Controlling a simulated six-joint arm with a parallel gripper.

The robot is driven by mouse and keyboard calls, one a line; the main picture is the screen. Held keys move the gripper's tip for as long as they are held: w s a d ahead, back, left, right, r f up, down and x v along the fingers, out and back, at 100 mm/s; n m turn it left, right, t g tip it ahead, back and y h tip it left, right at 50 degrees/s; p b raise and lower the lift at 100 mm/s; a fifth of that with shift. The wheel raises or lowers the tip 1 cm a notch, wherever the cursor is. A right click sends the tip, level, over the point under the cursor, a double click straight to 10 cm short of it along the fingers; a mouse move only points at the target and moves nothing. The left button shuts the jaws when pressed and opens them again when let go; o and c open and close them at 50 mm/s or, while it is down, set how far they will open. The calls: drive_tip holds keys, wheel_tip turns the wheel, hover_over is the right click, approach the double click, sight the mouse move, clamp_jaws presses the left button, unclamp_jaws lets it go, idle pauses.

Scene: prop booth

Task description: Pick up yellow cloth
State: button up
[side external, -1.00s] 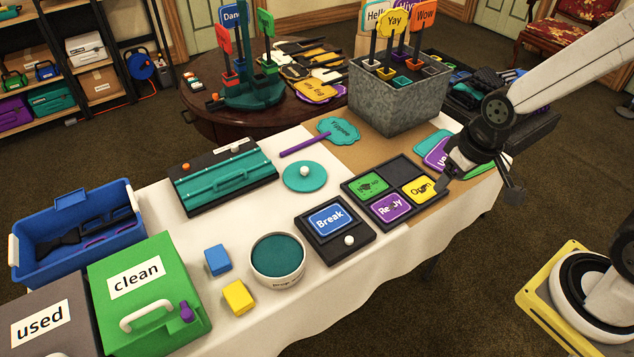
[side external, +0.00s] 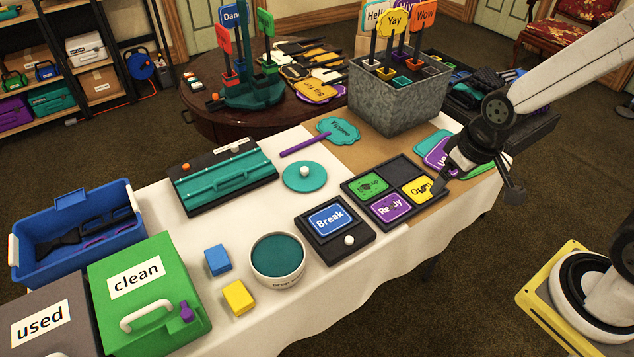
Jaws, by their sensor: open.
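A small yellow block-shaped piece (side external: 238,298) lies on the white tablecloth near the front edge, between the green "clean" box and the bowl. It is the closest match to a yellow cloth, but I cannot tell its material. My gripper (side external: 480,178) is far from it, at the right end of the table, beside the yellow "Open" card (side external: 419,189). The gripper is open, and I see nothing held in it. Its dark fingers partly cover the corner of the card tray.
A blue block (side external: 218,260) and a teal-filled bowl (side external: 278,282) flank the yellow piece. The "clean" box (side external: 160,255) stands left. The "Break" stand (side external: 307,238), card tray (side external: 349,188) and metal planter (side external: 407,115) stand toward my gripper.

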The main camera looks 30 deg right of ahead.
drive_tip(key=w+a+f, duration=0.3)
drive_tip(key=w+a, duration=0.6)
drive_tip(key=t, duration=0.2)
approach(237, 295)
drive_tip(key=shift+w+d+f+n, duration=0.1)
drive_tip(key=shift+w+f+n, duration=0.1)
drive_tip(key=shift+f, duration=0.25)
drive_tip(key=shift+w+f+n, duration=0.1)
drive_tip(key=shift+w+f, duration=0.05)
drive_tip(key=shift+f, duration=0.25)
drive_tip(key=shift+x, duration=1.3)
drive_tip(key=shift+x, duration=2.6)
drive_tip(key=c, duration=1.1)
